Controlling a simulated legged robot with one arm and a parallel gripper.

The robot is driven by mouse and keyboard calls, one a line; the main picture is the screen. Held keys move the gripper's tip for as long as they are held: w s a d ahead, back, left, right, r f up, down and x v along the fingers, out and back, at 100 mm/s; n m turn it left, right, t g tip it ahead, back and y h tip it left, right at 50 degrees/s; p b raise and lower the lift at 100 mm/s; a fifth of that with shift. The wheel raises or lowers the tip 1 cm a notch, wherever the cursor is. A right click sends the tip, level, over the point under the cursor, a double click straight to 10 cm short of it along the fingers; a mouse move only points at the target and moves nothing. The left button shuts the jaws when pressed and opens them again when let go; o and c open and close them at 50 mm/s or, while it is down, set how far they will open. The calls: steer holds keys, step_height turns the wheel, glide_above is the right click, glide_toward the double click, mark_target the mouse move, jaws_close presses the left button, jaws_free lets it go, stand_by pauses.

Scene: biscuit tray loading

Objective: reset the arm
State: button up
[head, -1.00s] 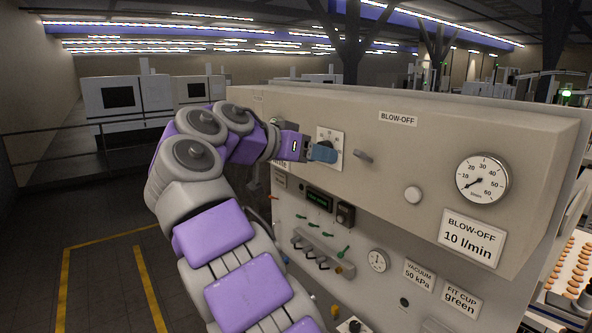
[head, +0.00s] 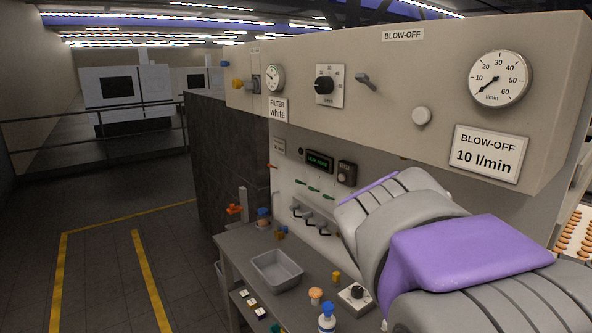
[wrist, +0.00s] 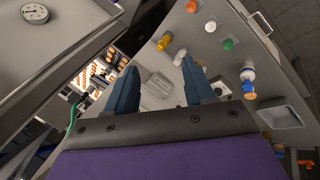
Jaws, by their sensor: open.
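In the wrist view my gripper (wrist: 160,66) shows two blue fingers spread apart, with nothing between them. It points at a pale bench top (wrist: 222,70) with small items on it. In the head view my arm is folded at the lower right, in front of the panel, and the gripper is hidden. The blow-off gauge (head: 500,78) and the "10 l/min" sign (head: 487,153) are at the upper right.
The workbench (head: 237,253) stands below the panel, with a grey bin (head: 277,268), a blue-capped bottle (head: 327,318) and small parts on it. Biscuits (head: 574,232) lie at the right edge. The floor at left is open, with yellow lines (head: 149,282).

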steer(key=s+a+f+g+y+b, duration=0.1)
steer(key=s+a+f+y+b, duration=0.1)
steer(key=s+f, duration=0.8)
steer(key=s+a+f+n+g+y+b, duration=0.1)
steer(key=s+a+f+y+b, duration=0.2)
steer(key=s+f, duration=0.8)
steer(key=shift+s+a+f+n+g+y+b, duration=0.3)
steer(key=shift+a+f+b, duration=0.25)
steer(key=shift+a+b, duration=0.5)
steer(key=shift+d, duration=0.15)
steer(key=shift+c, duration=0.4)
